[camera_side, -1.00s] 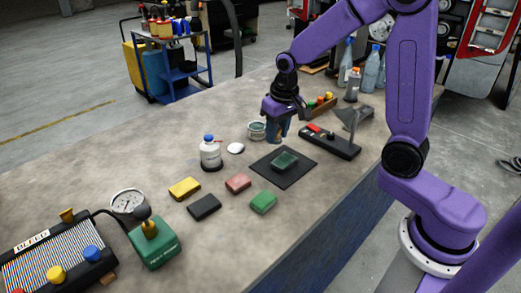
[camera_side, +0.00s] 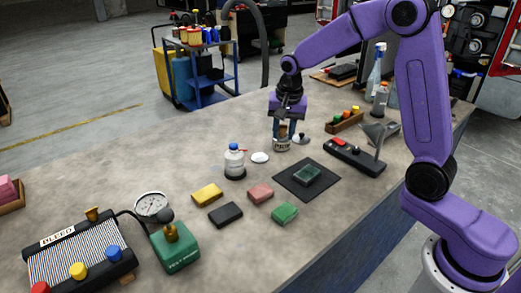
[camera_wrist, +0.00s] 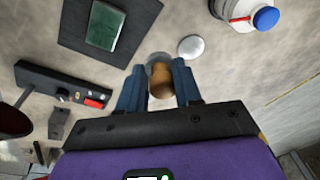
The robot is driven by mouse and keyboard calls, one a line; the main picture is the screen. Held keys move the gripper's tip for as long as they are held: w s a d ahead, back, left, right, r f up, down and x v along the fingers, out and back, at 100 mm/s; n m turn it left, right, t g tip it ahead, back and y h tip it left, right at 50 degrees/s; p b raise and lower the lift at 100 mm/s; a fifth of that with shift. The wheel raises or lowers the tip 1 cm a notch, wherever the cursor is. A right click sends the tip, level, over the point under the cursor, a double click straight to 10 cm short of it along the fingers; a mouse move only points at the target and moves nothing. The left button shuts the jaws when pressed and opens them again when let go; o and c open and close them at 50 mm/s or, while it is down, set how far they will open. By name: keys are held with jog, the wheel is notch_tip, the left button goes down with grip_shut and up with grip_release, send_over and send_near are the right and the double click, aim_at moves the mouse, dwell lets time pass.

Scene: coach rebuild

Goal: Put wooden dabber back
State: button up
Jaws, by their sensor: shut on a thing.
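My gripper (camera_side: 283,134) points down with its blue fingers closed on the wooden dabber (camera_side: 282,131). The dabber's brown rounded end also shows between the fingertips (camera_wrist: 160,84) in the wrist view. A small round tin (camera_side: 282,145) with a pale label stands directly under the dabber in the side view. Part of a grey round rim (camera_wrist: 157,58) shows just beyond the dabber in the wrist view. The dabber's lower end is hidden, and I cannot tell how far it is inside the tin.
A white disc (camera_side: 260,157) and white bottle (camera_side: 235,161) stand left of the tin. A small grey piece with a dark knob (camera_side: 302,138) is close on the right. A dark mat (camera_side: 290,184) with a green block (camera_side: 307,175) and a black fixture (camera_side: 352,158) lie nearer.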

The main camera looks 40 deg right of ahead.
jog(key=w+f, duration=0.2)
jog(key=w, duration=0.3)
send_over(260, 157)
jog(key=s, duration=0.2)
jog(key=f, duration=0.4)
jog(key=shift+w+f, duration=0.25)
jog(key=shift+f, duration=0.05)
jog(key=shift+w+f, duration=0.6)
jog(key=shift+f, duration=1.6)
jog(key=shift+f, duration=0.15)
jog(key=o, duration=1)
